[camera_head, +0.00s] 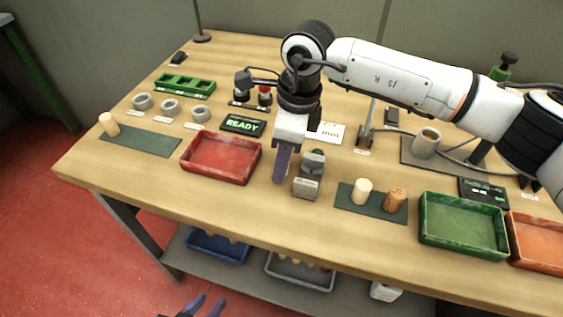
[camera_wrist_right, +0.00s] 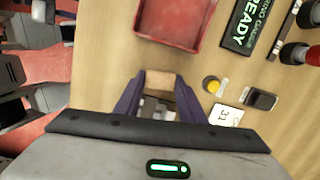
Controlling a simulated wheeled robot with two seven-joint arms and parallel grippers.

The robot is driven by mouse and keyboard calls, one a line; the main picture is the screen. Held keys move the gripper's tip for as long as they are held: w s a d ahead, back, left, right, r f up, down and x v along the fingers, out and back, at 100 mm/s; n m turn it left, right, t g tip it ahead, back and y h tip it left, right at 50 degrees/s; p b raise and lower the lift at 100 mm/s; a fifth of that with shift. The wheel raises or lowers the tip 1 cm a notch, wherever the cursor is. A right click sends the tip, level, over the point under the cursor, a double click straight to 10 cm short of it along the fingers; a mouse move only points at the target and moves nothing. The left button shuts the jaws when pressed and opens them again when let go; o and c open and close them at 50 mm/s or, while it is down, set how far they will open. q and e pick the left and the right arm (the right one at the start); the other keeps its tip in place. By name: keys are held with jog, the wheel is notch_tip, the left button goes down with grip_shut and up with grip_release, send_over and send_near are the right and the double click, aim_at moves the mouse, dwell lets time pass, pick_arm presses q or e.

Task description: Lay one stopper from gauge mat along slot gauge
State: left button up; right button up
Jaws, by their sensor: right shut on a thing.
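My right gripper (camera_head: 281,172) points down just left of a small grey fixture (camera_head: 306,186), which looks like the slot gauge. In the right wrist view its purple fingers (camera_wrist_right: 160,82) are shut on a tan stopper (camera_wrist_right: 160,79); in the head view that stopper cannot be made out. A dark mat (camera_head: 346,204) right of the fixture holds a pale stopper (camera_head: 361,191) and a browner, speckled stopper (camera_head: 395,200), both upright. Another dark mat (camera_head: 150,142) at the left has a pale stopper (camera_head: 109,124) at its corner. My left gripper (camera_head: 207,305) is open and empty below the table's front edge.
A red tray (camera_head: 221,179) lies left of my right gripper. A green tray (camera_head: 463,247) and an orange tray (camera_head: 540,262) stand at the right. Grey rings, a green slotted block (camera_head: 184,84) and a READY display (camera_head: 243,124) are behind. The front strip of table is clear.

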notch_tip(320, 180, up, 9)
jog(key=s+d+r+m+t+y+p, duration=0.1)
jog(key=s+d+m+t+y+p, duration=0.2)
jog(key=d, duration=0.4)
jog(key=shift+n+g+y, duration=0.5)
jog(key=shift+n+g, duration=0.2)
jog(key=shift+w+a+f+b, duration=0.15)
jog(key=shift+f+b, duration=0.45)
jog(key=shift+f, duration=0.8)
jog(key=shift+w+a+f+b, duration=0.1)
jog(key=shift+f+b, duration=0.45)
jog(key=shift+f, duration=0.85)
jog(key=shift+d, duration=0.1)
jog(key=shift+f+b, duration=0.6)
jog(key=shift+b, duration=0.2)
jog(key=o, duration=1.2)
